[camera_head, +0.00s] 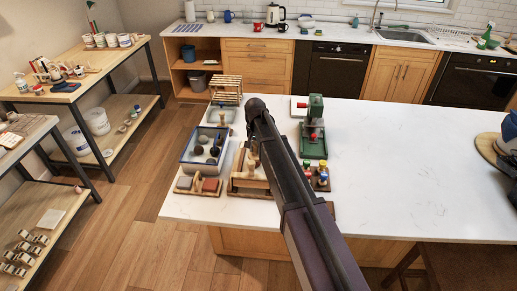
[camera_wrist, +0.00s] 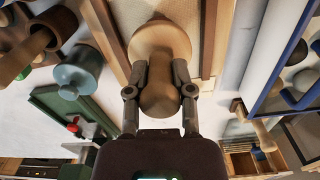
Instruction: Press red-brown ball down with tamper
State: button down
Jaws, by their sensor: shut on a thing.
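My gripper (camera_wrist: 160,92) is shut on the handle of a pale wooden tamper (camera_wrist: 161,40), with one finger on each side. The tamper's wide round end faces away from the gripper, over a wooden board with raised rails (camera_wrist: 208,40). In the head view the tamper (camera_head: 251,168) is partly hidden by my arm, above the wooden board (camera_head: 244,187). Whether it touches the board I cannot tell. I cannot make out a red-brown ball under the tamper; that spot is covered. Several dark balls (camera_head: 214,152) lie in a blue-rimmed tray (camera_head: 187,158), their exact colours unclear.
A green press (camera_head: 315,125) and colourful-topped tools (camera_head: 322,177) stand right of my arm. A wooden rack (camera_head: 227,88) is behind.

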jog(key=shift+f+b, duration=0.6)
jog(key=shift+b, duration=0.05)
dwell(0.8)
jog(key=shift+r+p, duration=0.95)
jog(key=shift+f+b, duration=1.05)
dwell(0.8)
jog(key=shift+r+p, duration=0.85)
jog(key=shift+f+b, duration=1.05)
dwell(0.5)
jog(key=shift+r, duration=0.1)
jog(key=shift+r+p, duration=0.8)
jog(key=shift+p, duration=0.15)
dwell(0.3)
